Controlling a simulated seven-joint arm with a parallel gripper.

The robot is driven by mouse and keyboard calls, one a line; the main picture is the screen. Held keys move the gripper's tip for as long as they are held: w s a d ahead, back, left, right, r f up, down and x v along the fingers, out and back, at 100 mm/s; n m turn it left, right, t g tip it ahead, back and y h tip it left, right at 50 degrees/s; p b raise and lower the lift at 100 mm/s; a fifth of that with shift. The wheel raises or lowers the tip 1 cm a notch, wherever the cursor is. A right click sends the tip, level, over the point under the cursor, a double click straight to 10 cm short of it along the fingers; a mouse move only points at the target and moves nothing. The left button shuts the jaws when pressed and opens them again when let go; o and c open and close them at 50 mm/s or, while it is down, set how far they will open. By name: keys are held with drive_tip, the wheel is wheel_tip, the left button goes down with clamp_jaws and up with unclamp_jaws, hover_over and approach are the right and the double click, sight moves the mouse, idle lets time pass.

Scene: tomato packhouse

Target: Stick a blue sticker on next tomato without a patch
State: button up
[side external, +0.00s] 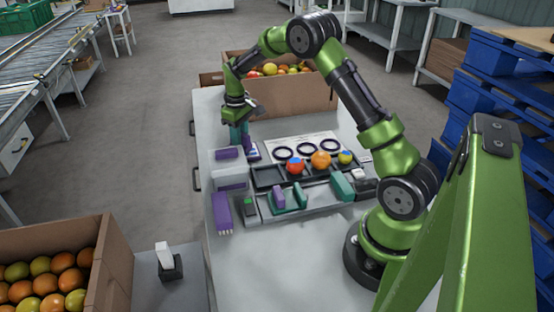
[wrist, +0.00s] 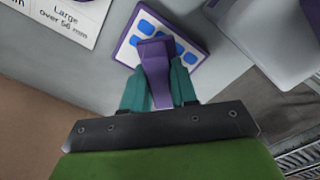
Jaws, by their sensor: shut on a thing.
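My gripper (side external: 240,132) is at the back left of the table, pointing down. In the wrist view its teal fingers (wrist: 158,88) are shut on a purple handle (wrist: 155,68). The handle stands over a purple-edged white card (wrist: 126,45) with several blue stickers; I cannot tell whether the two are joined. Three tomatoes sit in the dark tray (side external: 268,178): a red-orange one (side external: 295,167) with a blue patch, an orange one (side external: 320,160) with no patch visible, and a small yellow one (side external: 345,158) with a small bluish mark, too small to tell.
A white sheet (side external: 318,140) with black rings lies behind the tray. Purple and grey blocks (side external: 222,209) stand at the left. Teal and purple holders (side external: 290,197) are in front. A cardboard box (side external: 290,98) of tomatoes is behind; another box (side external: 112,262) is at front left.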

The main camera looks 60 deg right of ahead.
drive_tip(key=shift+f, duration=0.6)
idle(1.1)
drive_tip(key=shift+r, duration=3.6)
